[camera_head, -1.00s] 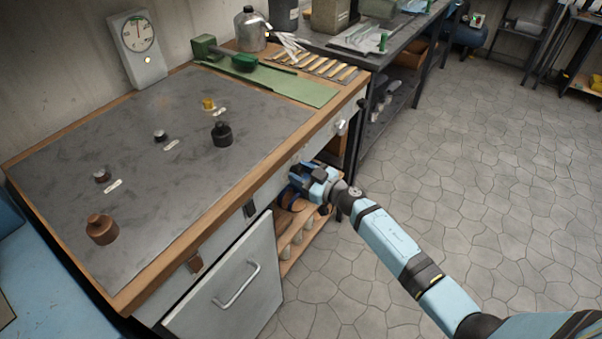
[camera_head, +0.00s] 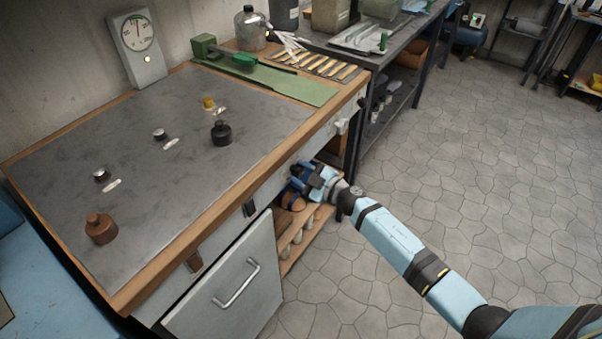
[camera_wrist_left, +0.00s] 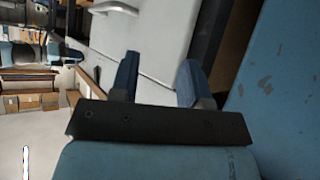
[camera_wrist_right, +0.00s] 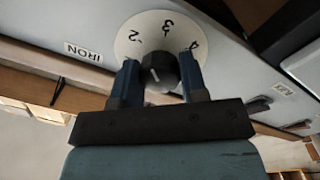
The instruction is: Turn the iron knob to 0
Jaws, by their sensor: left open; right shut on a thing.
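The iron knob (camera_wrist_right: 158,76) is a dark round knob on a white dial plate (camera_wrist_right: 152,28) with the numbers 2, 3 and 4 showing. The label IRON (camera_wrist_right: 82,52) is beside the dial on the grey bench front. My right gripper (camera_wrist_right: 160,64) has one blue finger on each side of the knob and is shut on it. A pale mark shows on the knob's face; I cannot tell which number it points at. In the head view my right gripper (camera_head: 301,181) is at the bench front and hides the knob. My left gripper (camera_wrist_left: 157,66) is open and empty, seen only in the left wrist view.
The bench top (camera_head: 75,205) holds a brown weight (camera_head: 100,229), a black weight (camera_head: 221,134) and small metal pieces. A gauge (camera_head: 138,45) stands at the back left. A cabinet door (camera_head: 228,292) stands below the bench front. The floor (camera_head: 470,160) at right is clear.

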